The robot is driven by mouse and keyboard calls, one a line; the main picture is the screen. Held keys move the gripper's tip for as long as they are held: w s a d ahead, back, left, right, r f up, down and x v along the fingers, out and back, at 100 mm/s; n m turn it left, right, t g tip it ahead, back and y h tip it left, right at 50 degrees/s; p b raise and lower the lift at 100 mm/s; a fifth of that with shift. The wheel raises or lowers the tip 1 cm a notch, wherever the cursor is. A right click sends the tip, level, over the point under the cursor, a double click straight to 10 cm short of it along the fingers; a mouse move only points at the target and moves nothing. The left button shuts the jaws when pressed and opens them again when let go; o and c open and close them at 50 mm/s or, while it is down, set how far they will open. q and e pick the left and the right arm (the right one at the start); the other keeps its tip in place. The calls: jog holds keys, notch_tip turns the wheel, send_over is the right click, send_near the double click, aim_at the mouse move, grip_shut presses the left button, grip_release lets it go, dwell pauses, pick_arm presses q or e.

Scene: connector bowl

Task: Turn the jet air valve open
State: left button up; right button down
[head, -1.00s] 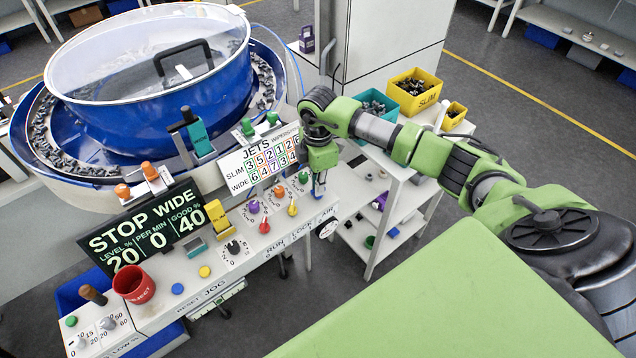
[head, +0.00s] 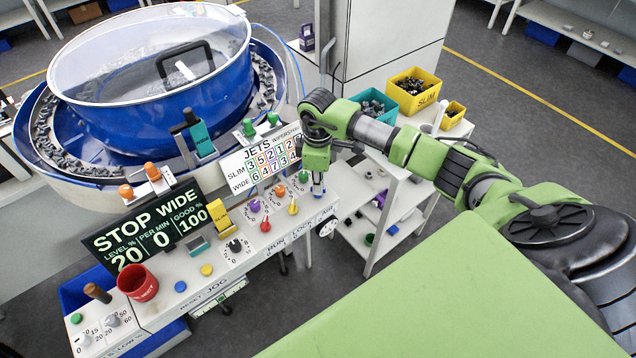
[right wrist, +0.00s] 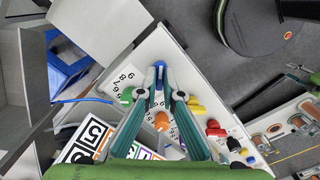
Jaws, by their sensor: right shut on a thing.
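My right gripper (head: 318,188) points down at the right end of the white control console (head: 268,247), by the "AIR" lettering. In the right wrist view, the tips of the right gripper (right wrist: 160,72) are closed together on a small blue valve handle (right wrist: 160,64), taken as the jet air valve. The fingers cover part of it, so its exact angle is hard to tell. In the head view the handle is mostly hidden by the gripper. My left gripper is out of view.
Close to my right gripper are an orange knob (right wrist: 162,121), a green knob (right wrist: 126,95) and several red and yellow levers. The "STOP WIDE" display (head: 145,232) reads 20, 0, 100. A red cup (head: 138,283) stands on the console. A shelf cart with bins (head: 411,91) is to the right.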

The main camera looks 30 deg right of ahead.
jog(key=shift+r, duration=0.1)
jog(key=c, duration=2.2)
grip_release()
notch_tip(320, 180, up, 12)
